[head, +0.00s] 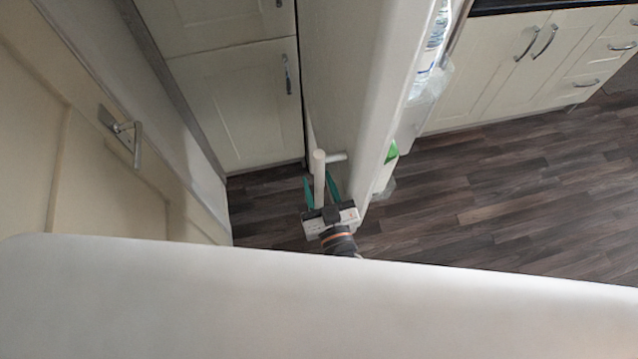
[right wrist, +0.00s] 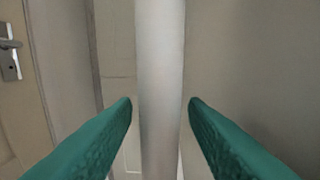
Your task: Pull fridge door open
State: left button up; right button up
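The fridge door (head: 372,90) stands open, with its edge toward me and its shelves on the right side. A white bar handle (head: 319,180) is on its left, outer face; it runs upright through the middle of the right wrist view (right wrist: 160,90). My right gripper (head: 320,190) is at the handle. Its two teal fingers (right wrist: 160,104) are spread on either side of the bar, with narrow gaps visible at the tips. My left gripper is in neither view.
A water bottle (head: 432,45) and a green item (head: 392,152) are in the door shelves. Cream cupboards (head: 235,105) stand behind on the left. A cream door with a lever handle (head: 125,128) is at far left. Dark wood floor (head: 500,195) is clear on the right.

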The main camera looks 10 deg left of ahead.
jog(key=shift+s+f, duration=0.1)
jog(key=shift+s+d, duration=0.15)
jog(key=shift+s, duration=0.1)
jog(key=b+v, duration=0.2)
jog(key=v, duration=0.9)
jog(key=shift+s+b, duration=0.15)
jog(key=shift+b, duration=0.15)
jog(key=shift+f, duration=0.1)
